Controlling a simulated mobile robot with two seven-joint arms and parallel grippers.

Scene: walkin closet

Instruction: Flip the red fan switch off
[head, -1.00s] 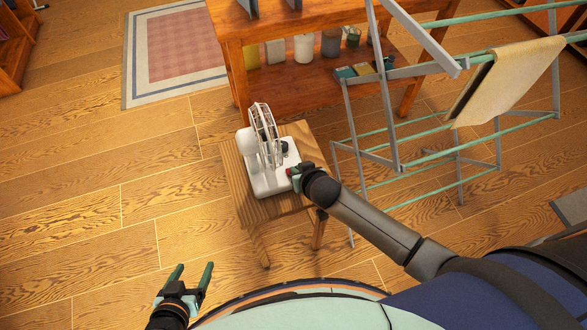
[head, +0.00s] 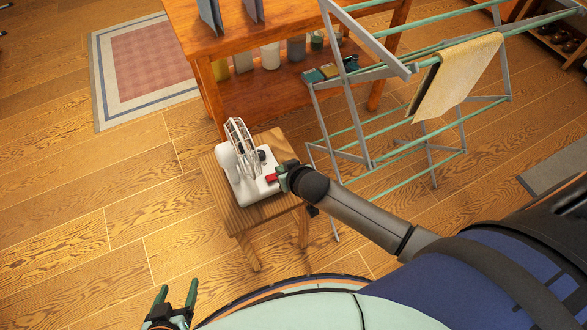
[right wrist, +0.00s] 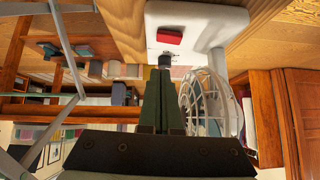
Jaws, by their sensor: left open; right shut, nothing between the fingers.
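A white desk fan (head: 233,158) stands on a small wooden stool (head: 222,203) in the head view. Its red switch (head: 271,178) is on the base, on the side toward my right arm. In the right wrist view the red switch (right wrist: 169,37) shows on the white base (right wrist: 160,20), just beyond my fingertips. My right gripper (head: 281,176) is shut and empty, close beside the switch; contact cannot be told. It also shows in the right wrist view (right wrist: 164,75). My left gripper (head: 177,294) is open and empty, low over the floor at the bottom left.
A drying rack (head: 355,130) with a tan towel (head: 455,78) stands right of the stool. An orange wooden table (head: 190,25) with jars on its lower shelf is behind the stool. A rug (head: 135,65) lies at the back left. The floor at left is clear.

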